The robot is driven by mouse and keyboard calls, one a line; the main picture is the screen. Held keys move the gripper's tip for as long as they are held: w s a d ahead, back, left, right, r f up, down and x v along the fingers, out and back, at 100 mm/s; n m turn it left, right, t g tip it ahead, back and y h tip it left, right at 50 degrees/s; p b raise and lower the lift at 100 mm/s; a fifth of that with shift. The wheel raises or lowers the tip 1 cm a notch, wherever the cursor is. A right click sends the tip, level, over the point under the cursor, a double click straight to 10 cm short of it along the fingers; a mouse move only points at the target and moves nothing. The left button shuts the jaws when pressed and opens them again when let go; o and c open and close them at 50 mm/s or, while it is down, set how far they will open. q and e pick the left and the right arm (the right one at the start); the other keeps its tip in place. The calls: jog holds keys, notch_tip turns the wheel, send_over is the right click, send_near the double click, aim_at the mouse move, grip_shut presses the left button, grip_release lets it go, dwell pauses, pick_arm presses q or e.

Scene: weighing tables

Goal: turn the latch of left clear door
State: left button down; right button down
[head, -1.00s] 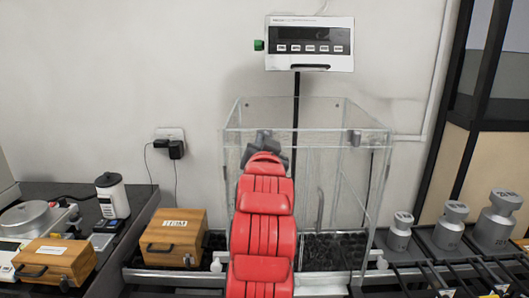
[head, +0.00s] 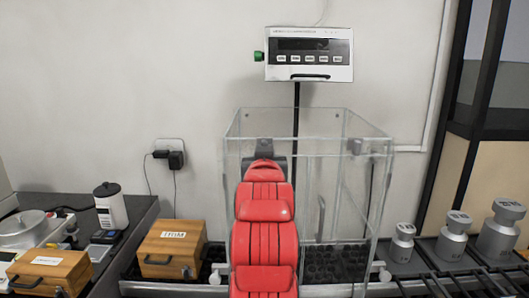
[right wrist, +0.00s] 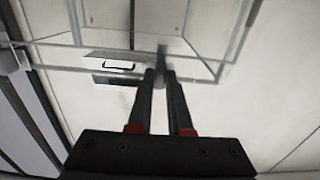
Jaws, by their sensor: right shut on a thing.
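The clear box (head: 232,125) stands in the middle of the head view. My right arm reaches up in front of it, and my right gripper (head: 264,145) is at the upper part of its left clear door (head: 233,160). In the right wrist view my right gripper (right wrist: 161,75) has its two dark fingers close together, shut on the small grey latch (right wrist: 160,83). The fingers cover most of the latch, so its exact angle cannot be told. The head view hides it behind my gripper. My left gripper is not in view.
Another grey latch (head: 355,146) sits at the box's upper right. A display (head: 309,54) stands on a pole behind the box. A wooden case (head: 172,249) is to the left, and several metal weights (head: 452,236) are to the right.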

jog(key=shift+f, duration=0.15)
jog(key=c, duration=0.8)
grip_release()
jog(key=shift+c, duration=0.2)
jog(key=s+b, duration=0.2)
jog(key=s, duration=1.5)
jog(key=shift+s, duration=0.2)
